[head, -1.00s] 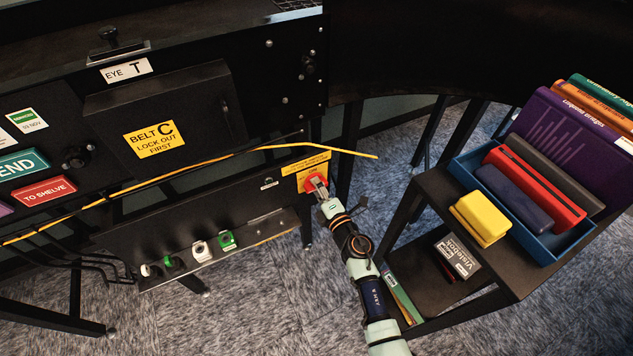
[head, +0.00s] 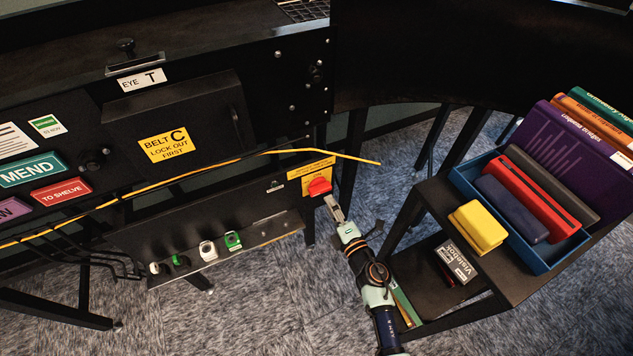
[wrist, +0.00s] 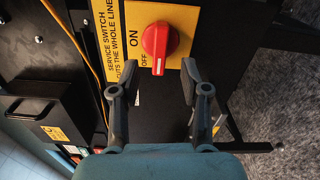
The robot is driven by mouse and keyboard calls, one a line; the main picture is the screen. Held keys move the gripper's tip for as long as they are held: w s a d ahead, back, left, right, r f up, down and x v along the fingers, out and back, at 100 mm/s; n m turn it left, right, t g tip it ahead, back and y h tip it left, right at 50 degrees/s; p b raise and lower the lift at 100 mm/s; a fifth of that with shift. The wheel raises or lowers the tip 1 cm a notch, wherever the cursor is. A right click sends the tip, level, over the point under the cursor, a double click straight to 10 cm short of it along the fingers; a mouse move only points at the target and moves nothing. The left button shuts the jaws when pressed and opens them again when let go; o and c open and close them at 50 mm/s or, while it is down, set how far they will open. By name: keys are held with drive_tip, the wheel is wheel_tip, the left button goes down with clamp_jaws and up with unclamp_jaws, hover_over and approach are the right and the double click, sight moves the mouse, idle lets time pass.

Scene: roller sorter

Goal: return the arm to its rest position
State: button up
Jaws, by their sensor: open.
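My gripper (head: 335,207) is open and empty. In the head view it stands just below and right of the red rotary knob (head: 319,186), apart from it. In the wrist view the knob (wrist: 159,41) sits on its yellow plate (wrist: 184,18), which reads ON, OFF and SERVICE SWITCH. The two fingers (wrist: 153,92) point toward the knob with a gap between them. The knob's white mark is at its lower end in that view, near the word OFF.
A black cart (head: 514,277) stands close to the right of my arm, with a blue tray (head: 466,180) of books and a yellow block (head: 477,227). A yellow cable (head: 230,161) runs along the machine front. Open carpet (head: 250,315) lies below.

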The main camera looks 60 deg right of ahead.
idle(0.3)
drive_tip(key=w+a+r+m+g+h+p, duration=0.1)
drive_tip(key=w+a+r+m+p, duration=0.2)
drive_tip(key=r, duration=0.5)
drive_tip(key=w+a+r+m+h+p, duration=0.1)
drive_tip(key=w+a+r+m, duration=0.15)
drive_tip(key=r+m, duration=0.4)
drive_tip(key=w+a+r+m+g+h+p, duration=0.1)
drive_tip(key=w+a+r+m+p, duration=0.15)
drive_tip(key=r, duration=0.65)
drive_tip(key=a+r+y+p, duration=0.2)
drive_tip(key=a+r+y, duration=0.25)
drive_tip(key=a, duration=0.75)
drive_tip(key=a+r+y+p, duration=0.25)
drive_tip(key=a+y, duration=0.25)
drive_tip(key=a, duration=0.6)
drive_tip(key=a+r+y+p, duration=0.2)
drive_tip(key=a+r+y, duration=0.25)
drive_tip(key=a, duration=0.75)
wheel_tip(320, 180, up, 36)
drive_tip(key=s+p, duration=0.1)
drive_tip(key=p, duration=3.6)
wheel_tip(320, 180, down, 57)
drive_tip(key=b, duration=5.7)
drive_tip(key=shift+f+t, duration=0.15)
drive_tip(key=shift+t, duration=0.15)
